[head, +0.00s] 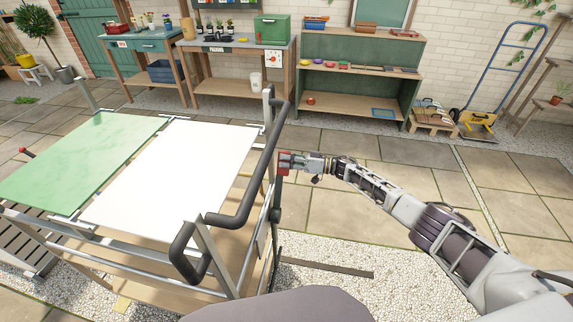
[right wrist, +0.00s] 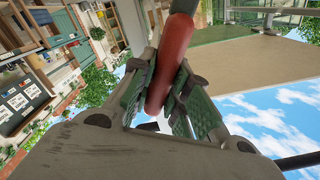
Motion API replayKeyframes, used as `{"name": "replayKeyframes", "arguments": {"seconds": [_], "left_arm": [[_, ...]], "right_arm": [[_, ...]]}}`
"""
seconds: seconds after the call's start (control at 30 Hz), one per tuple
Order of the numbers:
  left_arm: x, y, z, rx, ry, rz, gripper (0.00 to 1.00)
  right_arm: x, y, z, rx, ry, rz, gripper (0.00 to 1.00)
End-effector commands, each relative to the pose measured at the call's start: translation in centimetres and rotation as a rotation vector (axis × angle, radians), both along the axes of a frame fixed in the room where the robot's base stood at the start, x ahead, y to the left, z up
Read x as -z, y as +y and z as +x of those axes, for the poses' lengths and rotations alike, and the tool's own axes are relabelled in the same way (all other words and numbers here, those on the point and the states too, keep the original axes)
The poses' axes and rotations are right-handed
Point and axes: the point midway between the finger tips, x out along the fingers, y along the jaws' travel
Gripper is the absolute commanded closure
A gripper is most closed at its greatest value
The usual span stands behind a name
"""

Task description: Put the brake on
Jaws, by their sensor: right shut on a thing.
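A cart stands at the left in the head view, with a black bent push handle (head: 245,212) at its right end. A red lever grip (right wrist: 176,62) shows large in the right wrist view, between the green finger pads. My right gripper (head: 287,162) is shut on this red grip beside the cart's right side. In the head view the fingers hide most of the grip. A dark lever arm (head: 277,198) runs down below it along the cart frame. I cannot tell the brake's position. My left gripper is not in view.
The cart top carries a green panel (head: 75,165) and a white panel (head: 172,172). A dark strip (head: 328,267) lies on the gravel right of the cart. Paving behind is clear up to the benches, a green shelf (head: 350,75) and a blue hand truck (head: 500,75).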

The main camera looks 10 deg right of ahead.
Motion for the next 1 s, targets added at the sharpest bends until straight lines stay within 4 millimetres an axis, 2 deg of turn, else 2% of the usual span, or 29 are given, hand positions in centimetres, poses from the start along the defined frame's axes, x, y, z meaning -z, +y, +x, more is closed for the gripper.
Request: {"name": "replayKeyframes", "arguments": {"seconds": [0.5, 0.53, 0.7, 1.0], "left_arm": [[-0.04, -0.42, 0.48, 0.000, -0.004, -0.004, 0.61], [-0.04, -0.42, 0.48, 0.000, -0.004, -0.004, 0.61], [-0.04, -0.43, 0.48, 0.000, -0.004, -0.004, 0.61], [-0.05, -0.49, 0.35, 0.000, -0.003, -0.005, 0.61]], "right_arm": [[0.40, -0.31, 0.34, 0.009, 0.020, 0.001, 1.00], [0.39, -0.32, 0.34, 0.009, 0.020, 0.001, 0.81], [0.36, -0.28, 0.32, 0.007, 0.019, 0.002, 0.61], [0.25, -0.16, 0.27, 0.004, 0.015, 0.003, 0.61]]}}
